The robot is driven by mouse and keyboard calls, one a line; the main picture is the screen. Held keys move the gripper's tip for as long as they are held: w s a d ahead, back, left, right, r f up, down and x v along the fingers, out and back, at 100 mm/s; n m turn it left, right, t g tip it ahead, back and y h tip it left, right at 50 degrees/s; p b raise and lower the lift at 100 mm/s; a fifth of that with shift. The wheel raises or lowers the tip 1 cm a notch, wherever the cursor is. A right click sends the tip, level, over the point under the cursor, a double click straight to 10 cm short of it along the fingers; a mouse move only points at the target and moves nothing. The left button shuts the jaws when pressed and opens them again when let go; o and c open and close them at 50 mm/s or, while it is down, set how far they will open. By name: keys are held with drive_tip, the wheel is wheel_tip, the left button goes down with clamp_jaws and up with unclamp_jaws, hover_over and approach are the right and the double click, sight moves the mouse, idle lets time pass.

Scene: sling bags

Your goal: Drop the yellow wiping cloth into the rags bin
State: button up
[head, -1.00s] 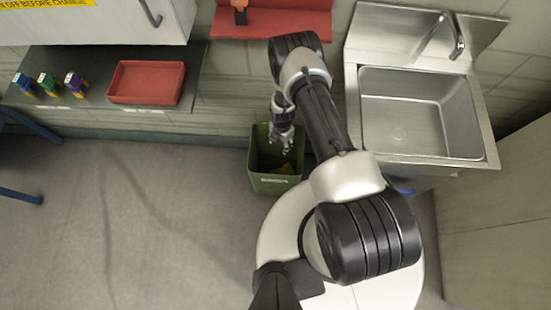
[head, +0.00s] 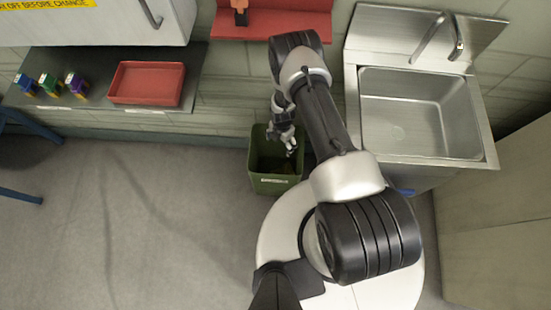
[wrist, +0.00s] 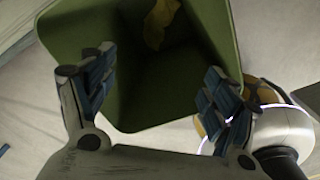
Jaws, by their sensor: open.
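The green bin (head: 274,184) stands on the floor against my base, with a small pale label on its front. My gripper (head: 289,148) points down over the bin's opening. In the wrist view, my gripper (wrist: 157,72) has its fingers wide apart with nothing between them. The yellow cloth (wrist: 160,22) lies inside the bin, crumpled against the inner wall, apart from the fingers. In the head view I cannot make out the cloth in the bin's dark inside.
A steel sink (head: 420,115) stands to the right of my arm. A red tray (head: 147,83) and several small boxes (head: 48,84) sit on a dark counter at the left. A red shelf (head: 290,24) is on the wall.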

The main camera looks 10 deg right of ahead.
wheel_tip(320, 180, up, 5)
drive_tip(key=p, duration=0.3)
wheel_tip(320, 180, up, 12)
idle(0.7)
idle(0.4)
